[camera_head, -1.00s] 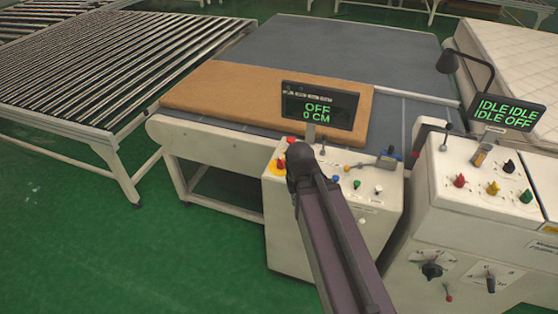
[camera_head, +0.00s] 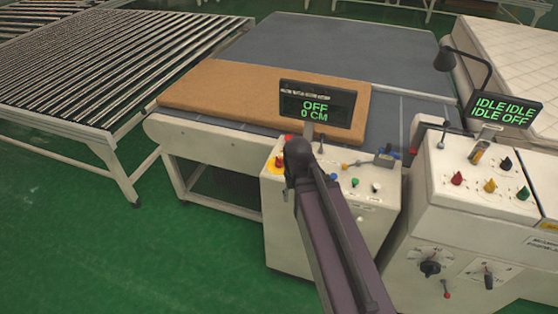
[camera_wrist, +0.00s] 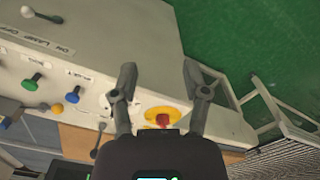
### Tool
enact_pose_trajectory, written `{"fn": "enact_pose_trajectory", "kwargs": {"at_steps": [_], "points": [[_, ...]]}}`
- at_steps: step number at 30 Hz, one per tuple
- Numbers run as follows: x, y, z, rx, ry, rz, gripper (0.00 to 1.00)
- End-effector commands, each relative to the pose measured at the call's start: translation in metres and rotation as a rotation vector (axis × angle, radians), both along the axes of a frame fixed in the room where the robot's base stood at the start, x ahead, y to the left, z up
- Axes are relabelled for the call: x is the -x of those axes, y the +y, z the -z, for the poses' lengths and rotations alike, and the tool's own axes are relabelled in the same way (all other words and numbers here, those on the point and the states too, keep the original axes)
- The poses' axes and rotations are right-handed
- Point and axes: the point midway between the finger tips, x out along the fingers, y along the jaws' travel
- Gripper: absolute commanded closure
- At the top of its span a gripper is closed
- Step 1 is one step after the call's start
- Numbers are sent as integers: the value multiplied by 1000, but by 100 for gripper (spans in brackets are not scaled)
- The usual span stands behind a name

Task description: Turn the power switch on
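The control box (camera_head: 285,235) stands in front of the conveyor table, and its display (camera_head: 318,103) reads OFF and 0 CM. In the wrist view my gripper (camera_wrist: 158,72) is open and empty over the box's panel. A red knob on a yellow disc (camera_wrist: 163,120) lies between and below the fingers. A pale round plate (camera_wrist: 106,101) is partly hidden by the left finger. I cannot tell for sure which control is the power switch. In the head view my arm covers part of the panel, and the fingers are not clear there.
Green (camera_wrist: 32,81), blue (camera_wrist: 27,57) and yellow (camera_wrist: 57,108) controls sit left of my fingers in the wrist view. A second console (camera_head: 440,200) with several knobs stands at the right. A brown mattress (camera_head: 225,90) lies on the conveyor. Green floor (camera_head: 60,240) is open at left.

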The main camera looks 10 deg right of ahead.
Motion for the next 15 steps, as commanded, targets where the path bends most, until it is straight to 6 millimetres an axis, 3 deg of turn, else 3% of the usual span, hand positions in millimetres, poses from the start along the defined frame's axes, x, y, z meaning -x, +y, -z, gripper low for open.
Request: {"fn": "enact_pose_trajectory", "kwargs": {"at_steps": [8, 15], "points": [[-76, -1, -17, 0, 0, -63, 12], [-164, -2, -34, -1, -1, -148, 12]]}}
